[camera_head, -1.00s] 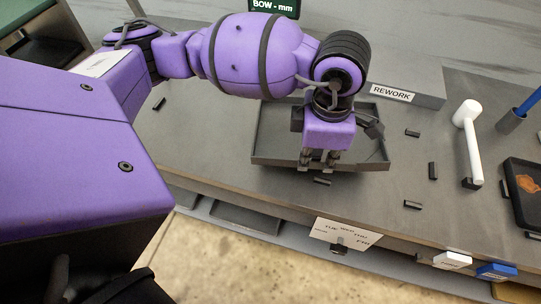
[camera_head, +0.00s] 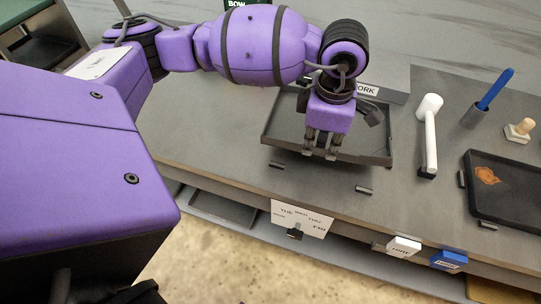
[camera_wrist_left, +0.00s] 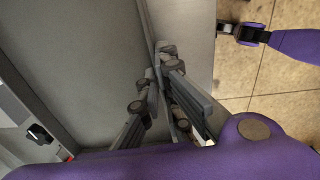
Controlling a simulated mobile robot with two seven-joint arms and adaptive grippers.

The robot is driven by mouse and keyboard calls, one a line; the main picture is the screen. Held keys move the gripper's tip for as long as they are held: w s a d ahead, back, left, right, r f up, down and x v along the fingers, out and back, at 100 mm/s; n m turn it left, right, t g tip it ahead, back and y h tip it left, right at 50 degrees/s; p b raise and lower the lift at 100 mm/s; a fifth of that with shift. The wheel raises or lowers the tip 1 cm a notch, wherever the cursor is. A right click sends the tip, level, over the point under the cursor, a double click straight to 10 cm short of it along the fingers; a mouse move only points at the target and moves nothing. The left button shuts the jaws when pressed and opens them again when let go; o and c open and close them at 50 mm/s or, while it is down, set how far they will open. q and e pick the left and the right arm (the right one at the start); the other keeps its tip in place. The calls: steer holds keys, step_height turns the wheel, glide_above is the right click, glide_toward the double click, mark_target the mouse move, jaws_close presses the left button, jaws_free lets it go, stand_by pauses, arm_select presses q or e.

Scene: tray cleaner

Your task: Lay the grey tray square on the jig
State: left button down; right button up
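The grey tray (camera_head: 268,130) is shallow and rectangular, with low walls, and sits over the counter at centre in the head view. My left gripper (camera_head: 320,152) is over its front wall. In the left wrist view, the gripper's fingers (camera_wrist_left: 163,80) are closed on both sides of the tray wall (camera_wrist_left: 149,30). Small dark jig blocks (camera_head: 363,190) (camera_head: 277,165) lie just in front of the tray; others are hidden by it. I cannot tell whether the tray touches the counter. What looks like my right gripper (camera_wrist_left: 230,29) shows small in the left wrist view, its opening unclear.
A REWORK sign (camera_head: 367,90) stands behind the tray, partly hidden by my arm. A white-handled tool (camera_head: 430,135), a blue stick in a holder (camera_head: 475,116), a stamp (camera_head: 519,130) and a black tray (camera_head: 520,210) are on the right. A day card (camera_head: 300,218) hangs at the front edge.

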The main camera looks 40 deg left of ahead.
mark_target(317, 172)
arm_select(q)
steer(key=shift+w+d+r+m, duration=0.1)
steer(key=shift+w+d+m, duration=0.1)
steer(key=shift+d+m, duration=0.25)
steer(key=shift+a, duration=0.25)
arm_select(e)
steer(key=shift+s, duration=0.1)
arm_select(q)
steer(key=shift+d+f, duration=0.1)
steer(key=shift+f, duration=0.1)
steer(key=shift+f+b, duration=0.5)
steer(key=shift+f, duration=0.35)
steer(key=shift+f+b, duration=1.3)
steer(key=shift+f, duration=1.05)
arm_select(e)
steer(key=shift+g, duration=0.3)
steer(key=f, duration=0.2)
steer(key=s+f, duration=0.1)
steer(key=f, duration=0.1)
steer(key=shift+s, duration=0.15)
steer(key=shift+r, duration=0.1)
